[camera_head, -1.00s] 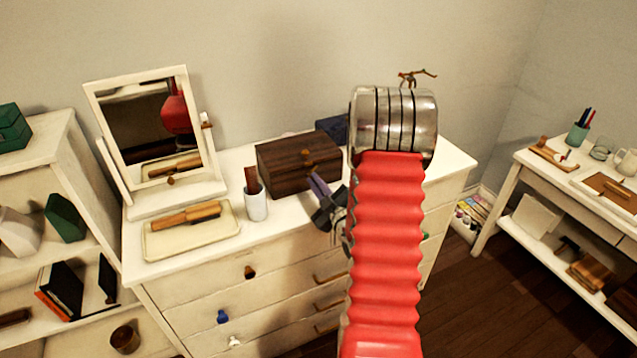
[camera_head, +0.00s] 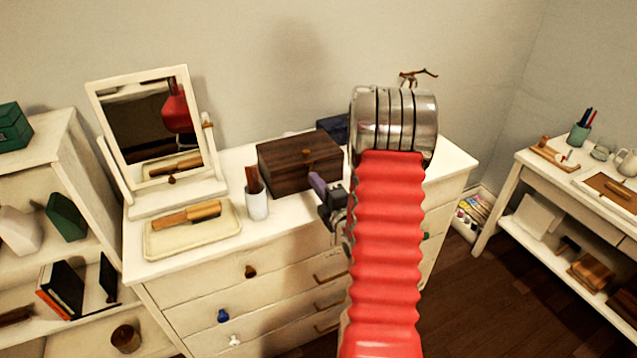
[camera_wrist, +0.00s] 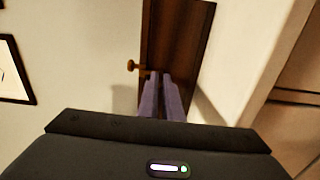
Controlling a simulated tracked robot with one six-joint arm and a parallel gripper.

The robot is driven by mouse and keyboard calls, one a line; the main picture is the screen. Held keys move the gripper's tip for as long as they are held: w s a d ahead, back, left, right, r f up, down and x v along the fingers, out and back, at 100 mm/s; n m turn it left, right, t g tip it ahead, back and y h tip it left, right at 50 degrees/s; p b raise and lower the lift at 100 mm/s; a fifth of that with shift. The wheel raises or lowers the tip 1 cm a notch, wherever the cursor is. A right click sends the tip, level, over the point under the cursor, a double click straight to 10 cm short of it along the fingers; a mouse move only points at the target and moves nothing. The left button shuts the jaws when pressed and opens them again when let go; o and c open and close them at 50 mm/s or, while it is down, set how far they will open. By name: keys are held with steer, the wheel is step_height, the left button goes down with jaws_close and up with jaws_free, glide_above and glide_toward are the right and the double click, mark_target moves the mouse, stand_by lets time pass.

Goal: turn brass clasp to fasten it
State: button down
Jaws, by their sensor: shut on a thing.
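A dark brown wooden box (camera_head: 288,172) stands shut on the white dresser. It also shows in the wrist view (camera_wrist: 180,35). A small brass clasp (camera_head: 309,155) sits at the upper part of the box's front; in the wrist view its round knob (camera_wrist: 132,65) juts out past the box's left edge. My gripper (camera_head: 314,177) is at the box front, just below the clasp in the head view. Its two purple fingers (camera_wrist: 160,76) are almost together, their tips at the clasp's stem. My gripper is shut on the brass clasp; the contact itself is hard to see.
A white cup (camera_head: 257,205) holding a brown item stands left of the box. A cream tray (camera_head: 165,243) with a brush and a tilting mirror (camera_head: 150,125) are further left. A dark blue box (camera_head: 331,126) stands behind. My red arm hides the dresser's right part.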

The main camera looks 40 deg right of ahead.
steer(key=shift+a+f+n, duration=0.15)
steer(key=shift+a+n, duration=0.05)
steer(key=shift+n, duration=0.1)
steer(key=c, duration=1.9)
jaws_free()
steer(key=shift+d, duration=0.1)
steer(key=shift+c, duration=0.2)
